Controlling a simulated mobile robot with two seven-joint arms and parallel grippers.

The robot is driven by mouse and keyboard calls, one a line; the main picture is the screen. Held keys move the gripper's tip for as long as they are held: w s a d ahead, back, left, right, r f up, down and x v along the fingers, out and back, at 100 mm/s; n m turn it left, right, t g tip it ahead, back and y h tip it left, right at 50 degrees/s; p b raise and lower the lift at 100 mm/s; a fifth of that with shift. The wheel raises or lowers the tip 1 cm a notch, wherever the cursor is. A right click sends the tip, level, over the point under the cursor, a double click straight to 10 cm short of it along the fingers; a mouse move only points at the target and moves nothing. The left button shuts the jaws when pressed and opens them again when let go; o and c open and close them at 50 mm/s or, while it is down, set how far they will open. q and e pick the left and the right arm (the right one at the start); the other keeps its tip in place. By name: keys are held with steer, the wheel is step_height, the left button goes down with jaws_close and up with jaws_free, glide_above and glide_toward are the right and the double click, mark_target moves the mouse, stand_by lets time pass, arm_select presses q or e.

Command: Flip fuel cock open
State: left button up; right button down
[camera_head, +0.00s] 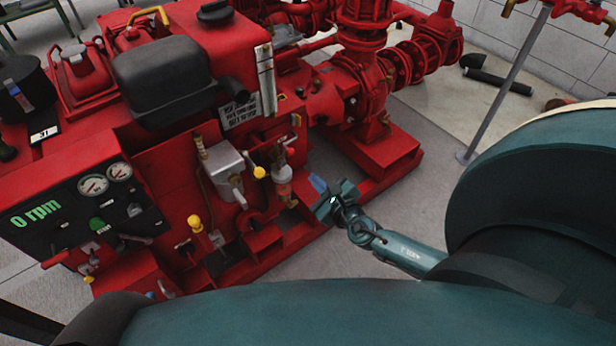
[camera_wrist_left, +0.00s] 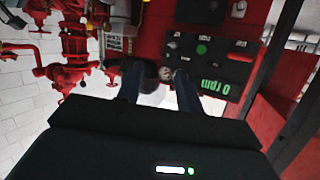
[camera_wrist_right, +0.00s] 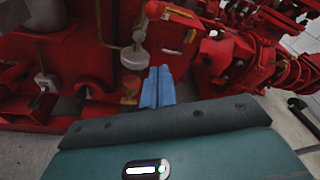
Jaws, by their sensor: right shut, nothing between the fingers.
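The red pumpset (camera_head: 185,175) fills the left and middle of the head view. A pale cylindrical fitting (camera_head: 282,174) with small valve parts above it stands on its side, beside a yellow knob (camera_head: 259,172). I cannot tell for sure which small part is the fuel cock. My right gripper (camera_head: 318,184) is just right of this fitting, apart from it, shut and empty. In the right wrist view its blue fingers (camera_wrist_right: 157,84) are together, right of and below the pale fitting (camera_wrist_right: 133,58). My left gripper (camera_wrist_left: 158,82) is open, with the panel beyond it; the head view does not show its fingers.
A black control panel (camera_head: 88,208) with two gauges and a green "0 rpm" readout is at left. A second yellow knob (camera_head: 194,222) sits lower down. Red pipework (camera_head: 365,80) stands behind. Bare floor (camera_head: 335,250) lies right of the pumpset.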

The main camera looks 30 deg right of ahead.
arm_select(q)
steer(key=shift+g+p, duration=0.35)
steer(key=shift+g, duration=0.05)
arm_select(e)
steer(key=v, duration=0.6)
steer(key=shift+s, duration=0.15)
steer(key=shift+d+r, duration=0.1)
steer(key=shift+r, duration=0.05)
